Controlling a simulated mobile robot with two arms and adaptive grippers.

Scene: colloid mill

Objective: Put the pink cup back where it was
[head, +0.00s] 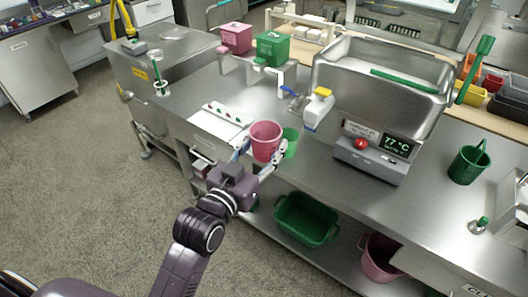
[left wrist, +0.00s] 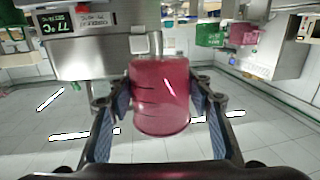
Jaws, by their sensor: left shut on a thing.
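The pink cup (head: 265,141) is between the fingers of my left gripper (head: 258,158), at the front edge of the steel table. The left wrist view shows the pink cup (left wrist: 160,95) with a finger of my left gripper (left wrist: 160,112) on each side, shut on it. A green cup (head: 290,141) stands just behind and to the right of the pink cup, partly hidden by it. I cannot tell whether the pink cup touches the table. My right gripper is not in view.
The mill with its 77°C display (head: 397,144) stands to the right. Pink (head: 236,37) and green (head: 271,49) dispensers stand behind. A white sheet (head: 216,122) lies left of the cups. A green jug (head: 468,163) stands at the right. Bare tabletop (head: 320,175) lies in front of the mill.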

